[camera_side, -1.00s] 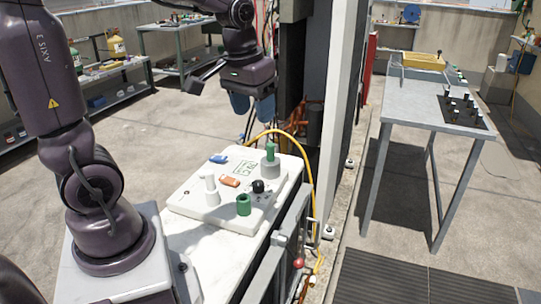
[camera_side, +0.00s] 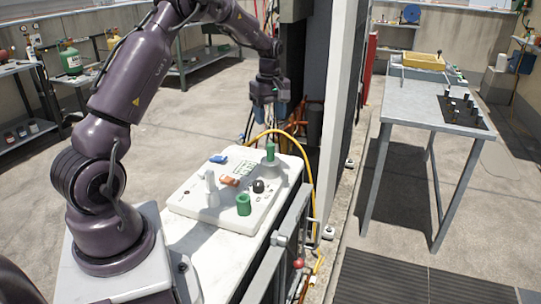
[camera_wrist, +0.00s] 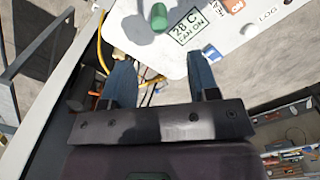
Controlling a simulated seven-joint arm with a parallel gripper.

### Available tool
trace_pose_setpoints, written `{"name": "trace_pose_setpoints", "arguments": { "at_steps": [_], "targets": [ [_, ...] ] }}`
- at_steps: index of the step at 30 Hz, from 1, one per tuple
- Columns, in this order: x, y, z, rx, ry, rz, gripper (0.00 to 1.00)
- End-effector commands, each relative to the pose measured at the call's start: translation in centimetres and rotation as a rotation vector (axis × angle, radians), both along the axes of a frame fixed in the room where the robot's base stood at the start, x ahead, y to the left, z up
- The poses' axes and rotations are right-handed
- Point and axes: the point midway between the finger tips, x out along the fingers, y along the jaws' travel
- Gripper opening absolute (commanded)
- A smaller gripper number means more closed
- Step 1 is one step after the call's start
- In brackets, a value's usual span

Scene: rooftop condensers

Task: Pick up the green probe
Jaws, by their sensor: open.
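The green probe (camera_side: 270,152) stands upright in a grey holder at the back right of a white panel (camera_side: 185,200). Its green top also shows at the upper edge of the wrist view (camera_wrist: 159,17), beside a label reading "28 C FAN ON". My gripper (camera_side: 270,110) is above and a little beyond the probe in the side view, apart from it. In the wrist view its two blue fingers (camera_wrist: 160,65) are spread wide with nothing between them. The probe's lower part is hidden in its holder.
The panel also bears a green cylinder (camera_side: 243,204), a black knob (camera_side: 258,186), a white post (camera_side: 210,188), an orange block (camera_side: 229,181) and a blue block (camera_side: 218,158). A yellow hose (camera_side: 308,175) runs along its right edge, near a dark cabinet with a white edge.

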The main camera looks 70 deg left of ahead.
Motion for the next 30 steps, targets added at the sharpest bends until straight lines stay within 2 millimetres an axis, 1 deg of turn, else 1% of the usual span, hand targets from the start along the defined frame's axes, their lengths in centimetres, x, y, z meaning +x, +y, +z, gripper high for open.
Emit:
{"name": "trace_pose_setpoints", "arguments": {
  "at_steps": [1, 3, 6, 13, 21, 24, 30],
  "targets": [
    [0.0, 0.0, -1.2, -0.002, 0.004, 0.000, 0.55],
    [-0.1, -0.1, -2.5, -0.003, 0.005, -0.001, 0.55],
    [-0.1, 0.0, -4.0, -0.001, 0.003, -0.001, 0.55],
    [0.0, -0.1, -5.6, -0.001, 0.001, -0.002, 0.55],
    [0.0, -0.3, -9.5, -0.002, 0.003, -0.003, 0.55],
    [0.1, -0.3, -10.2, 0.000, 0.000, -0.002, 0.55],
    [0.1, -0.3, -10.2, 0.000, -0.001, -0.003, 0.55]
  ]
}}
